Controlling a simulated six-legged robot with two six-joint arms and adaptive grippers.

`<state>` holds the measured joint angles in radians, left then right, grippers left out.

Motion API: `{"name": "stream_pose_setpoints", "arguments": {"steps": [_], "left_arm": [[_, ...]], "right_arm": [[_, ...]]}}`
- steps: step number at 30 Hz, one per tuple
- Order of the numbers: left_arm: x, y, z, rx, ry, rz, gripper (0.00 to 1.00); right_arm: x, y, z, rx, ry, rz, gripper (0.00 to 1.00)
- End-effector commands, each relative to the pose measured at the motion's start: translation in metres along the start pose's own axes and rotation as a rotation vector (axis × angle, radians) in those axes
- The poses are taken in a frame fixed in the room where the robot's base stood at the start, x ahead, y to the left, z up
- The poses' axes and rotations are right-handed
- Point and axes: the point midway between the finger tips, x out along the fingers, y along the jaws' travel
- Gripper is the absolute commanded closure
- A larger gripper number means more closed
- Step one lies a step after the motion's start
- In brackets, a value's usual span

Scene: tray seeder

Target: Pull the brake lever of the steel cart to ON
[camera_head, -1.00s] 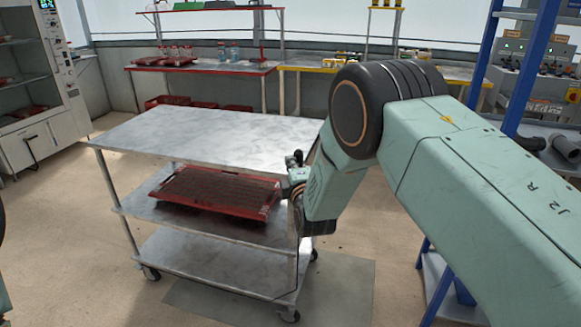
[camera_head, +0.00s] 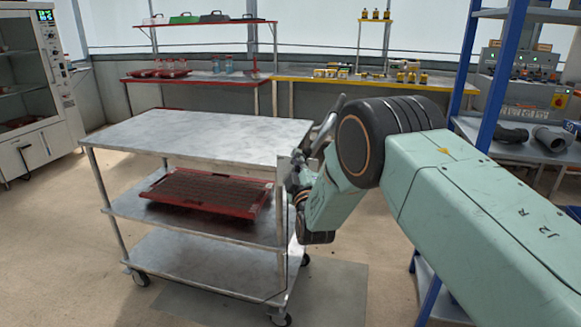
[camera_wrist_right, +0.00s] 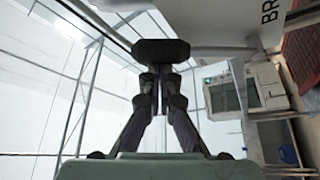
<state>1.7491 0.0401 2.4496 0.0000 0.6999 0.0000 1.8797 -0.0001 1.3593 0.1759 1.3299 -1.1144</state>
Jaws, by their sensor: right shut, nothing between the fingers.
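The steel cart (camera_head: 190,132) has a bare top and two lower shelves. A grey bar (camera_head: 327,127), which looks like the brake lever, slants up at the cart's right end, partly behind my right arm. My right gripper (camera_head: 294,181) is at the cart's right end, below the top's level, small and partly hidden by its wrist. In the right wrist view its fingers (camera_wrist_right: 160,76) are shut and empty, with a dark crosspiece (camera_wrist_right: 160,50) just beyond the tips; whether they touch it is unclear. A plate with the letters "BR" (camera_wrist_right: 270,10) shows at upper right. My left gripper is out of view.
A red tray (camera_head: 205,192) lies on the cart's middle shelf. A blue rack (camera_head: 492,85) stands right, close behind my right arm. Red and yellow benches (camera_head: 345,82) line the back, and a cabinet (camera_head: 40,100) stands left. The floor left of the cart is clear.

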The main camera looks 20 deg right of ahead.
Motion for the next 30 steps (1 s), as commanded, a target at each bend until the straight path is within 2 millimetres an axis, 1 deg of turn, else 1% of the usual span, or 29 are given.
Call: {"name": "stream_pose_setpoints", "arguments": {"steps": [1,9,18,20,30], "left_arm": [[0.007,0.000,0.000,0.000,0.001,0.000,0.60],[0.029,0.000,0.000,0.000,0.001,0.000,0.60],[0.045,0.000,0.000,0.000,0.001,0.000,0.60],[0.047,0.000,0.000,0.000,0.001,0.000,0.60],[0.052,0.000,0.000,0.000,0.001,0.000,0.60]], "right_arm": [[-0.002,-0.003,0.006,0.038,-0.001,0.022,1.00],[-0.011,-0.004,0.027,0.259,0.001,0.140,1.00],[-0.022,-0.008,0.045,0.456,0.002,0.247,1.00],[-0.023,-0.009,0.047,0.485,0.002,0.261,1.00],[-0.030,-0.011,0.056,0.482,0.001,0.261,1.00]]}}
